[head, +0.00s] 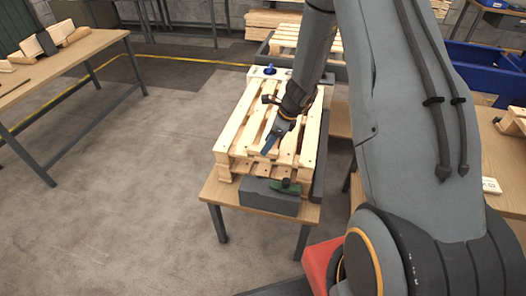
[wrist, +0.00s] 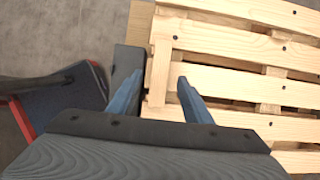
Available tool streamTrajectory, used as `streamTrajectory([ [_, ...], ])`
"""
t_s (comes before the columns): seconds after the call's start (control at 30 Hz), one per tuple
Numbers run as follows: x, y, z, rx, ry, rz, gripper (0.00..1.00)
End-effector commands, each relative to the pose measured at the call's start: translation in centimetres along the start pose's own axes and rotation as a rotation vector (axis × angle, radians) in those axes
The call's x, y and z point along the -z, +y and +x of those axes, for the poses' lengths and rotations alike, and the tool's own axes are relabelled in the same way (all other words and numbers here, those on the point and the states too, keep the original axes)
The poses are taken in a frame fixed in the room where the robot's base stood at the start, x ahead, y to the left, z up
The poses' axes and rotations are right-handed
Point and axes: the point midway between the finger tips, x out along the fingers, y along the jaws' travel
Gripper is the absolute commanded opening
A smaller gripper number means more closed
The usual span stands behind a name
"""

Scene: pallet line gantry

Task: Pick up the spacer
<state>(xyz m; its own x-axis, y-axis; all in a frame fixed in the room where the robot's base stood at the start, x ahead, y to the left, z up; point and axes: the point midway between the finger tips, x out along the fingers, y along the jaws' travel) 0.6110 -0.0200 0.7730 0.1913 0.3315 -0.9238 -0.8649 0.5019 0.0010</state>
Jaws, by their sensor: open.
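A short, pale wooden piece (wrist: 161,65), which looks like the spacer, lies at the edge of the slatted pallet (wrist: 225,40) in the wrist view. My gripper (wrist: 160,77) is open, its two blue fingers apart on either side of the piece. I cannot tell whether the fingers touch it. In the head view my gripper (head: 267,146) points down over the near part of the pallet stack (head: 240,130). There the wooden piece is hard to tell from the pallet boards.
A dark grey block (head: 268,197) with a green part on it stands at the near end of the pallet table. A dark rail (head: 320,165) runs along the pallet's right side. A wooden bench (head: 75,55) stands at the left, with clear floor (head: 130,170) between.

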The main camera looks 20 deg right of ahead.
Motion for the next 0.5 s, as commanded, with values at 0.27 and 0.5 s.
streamTrajectory([
  [0.27,-0.1,0.1,2.8,-0.001,0.001,-0.002,0.45],
  [0.5,-0.1,0.1,3.0,0.0,0.002,-0.002,0.45],
])
